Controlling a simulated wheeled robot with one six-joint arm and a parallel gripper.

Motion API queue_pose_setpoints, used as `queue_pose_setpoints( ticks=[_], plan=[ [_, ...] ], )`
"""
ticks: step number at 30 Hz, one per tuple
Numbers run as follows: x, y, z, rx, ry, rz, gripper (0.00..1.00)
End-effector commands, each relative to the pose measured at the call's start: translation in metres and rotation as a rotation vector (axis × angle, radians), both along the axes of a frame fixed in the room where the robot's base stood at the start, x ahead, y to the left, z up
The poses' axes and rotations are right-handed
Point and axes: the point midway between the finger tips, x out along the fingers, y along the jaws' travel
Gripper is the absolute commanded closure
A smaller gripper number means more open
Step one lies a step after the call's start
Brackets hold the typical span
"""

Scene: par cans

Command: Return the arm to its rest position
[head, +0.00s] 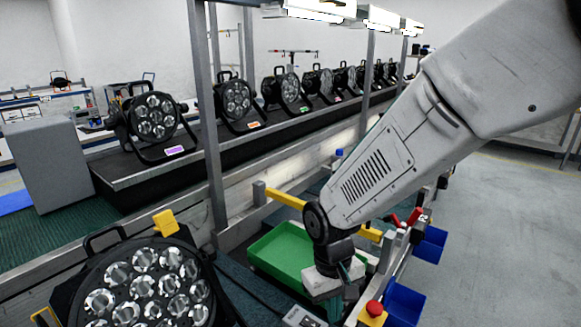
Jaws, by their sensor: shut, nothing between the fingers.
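My arm reaches in from the upper right and bends down over the workbench. My gripper (338,304) is at its lower end, pointing down beside the green tray (272,250). It is shut, with nothing seen held in it. The fingertips are small and partly hidden, so I cannot tell whether they touch anything. A large par can (145,285) with many round lenses stands at the lower left, apart from my gripper.
A row of par cans (155,118) stands on a dark conveyor behind the bench. Metal posts (207,120) rise between. A yellow bar (287,197) is close to my wrist. Blue bins (404,303) and a red button (374,308) are at right. Grey floor at right is open.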

Motion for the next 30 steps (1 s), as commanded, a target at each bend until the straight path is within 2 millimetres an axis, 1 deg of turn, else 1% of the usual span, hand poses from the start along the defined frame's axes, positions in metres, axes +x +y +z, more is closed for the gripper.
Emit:
queue_pose_setpoints(
  ticks=[1, 5, 9, 15, 18, 22, 25, 30],
  plan=[
    [-0.007, -0.012, 0.015, -0.001, 0.005, -0.012, 1.0],
    [-0.028, -0.042, 0.051, -0.004, 0.018, -0.047, 1.0],
    [-0.054, -0.077, 0.089, 0.002, 0.009, -0.102, 1.0],
    [-0.095, -0.121, 0.132, 0.02, -0.035, -0.196, 1.0],
    [-0.115, -0.139, 0.149, 0.032, -0.077, -0.247, 1.0],
    [-0.136, -0.157, 0.165, 0.047, -0.144, -0.313, 1.0],
    [-0.145, -0.166, 0.175, 0.057, -0.204, -0.355, 1.0],
    [-0.15, -0.175, 0.186, 0.066, -0.267, -0.399, 1.0]
  ],
)
